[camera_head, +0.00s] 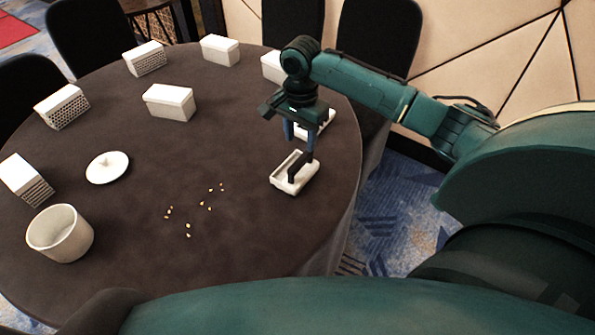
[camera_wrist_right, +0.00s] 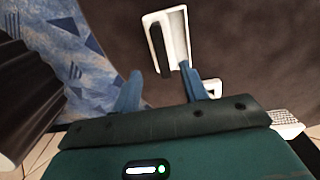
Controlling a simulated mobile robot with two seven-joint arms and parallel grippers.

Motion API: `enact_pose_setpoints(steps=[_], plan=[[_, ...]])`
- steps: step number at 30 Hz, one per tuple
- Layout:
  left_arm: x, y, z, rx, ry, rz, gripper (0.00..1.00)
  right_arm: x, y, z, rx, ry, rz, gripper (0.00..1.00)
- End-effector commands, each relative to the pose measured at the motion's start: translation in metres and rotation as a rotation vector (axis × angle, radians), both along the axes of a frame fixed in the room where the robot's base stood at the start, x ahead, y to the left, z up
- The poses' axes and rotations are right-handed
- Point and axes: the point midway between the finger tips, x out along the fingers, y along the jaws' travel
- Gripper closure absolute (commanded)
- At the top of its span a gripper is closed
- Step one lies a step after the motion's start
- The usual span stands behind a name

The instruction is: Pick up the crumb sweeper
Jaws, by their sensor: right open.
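The crumb sweeper (camera_head: 307,180) is a small white tray-like piece with an upright black handle, resting at the right side of the round table. It also shows in the right wrist view (camera_wrist_right: 180,22), at the top, just beyond my fingertips. My right gripper (camera_head: 300,146) is open and points down over the sweeper; its blue fingers show in the wrist view (camera_wrist_right: 160,82) with nothing between them. I cannot tell the exact height gap to the handle. Several pale crumbs (camera_head: 202,204) lie on the tablecloth left of the sweeper. My left gripper is not in view.
The round table (camera_head: 240,240) has a dark cloth. Another white piece (camera_head: 328,117) lies behind my gripper. Black chairs (camera_head: 375,35) stand around the far edge.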

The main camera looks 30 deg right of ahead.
Motion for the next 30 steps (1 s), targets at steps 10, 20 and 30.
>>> enact_pose_setpoints(steps=[10,20,30], plan=[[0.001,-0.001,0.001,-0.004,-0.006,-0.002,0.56,0.000,0.000,-0.043,-0.001,0.000,0.003,0.56],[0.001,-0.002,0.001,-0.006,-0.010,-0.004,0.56,0.002,-0.003,-0.087,-0.001,-0.001,0.004,0.56],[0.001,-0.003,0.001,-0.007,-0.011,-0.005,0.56,0.002,-0.003,-0.095,-0.001,-0.003,0.005,0.56]])
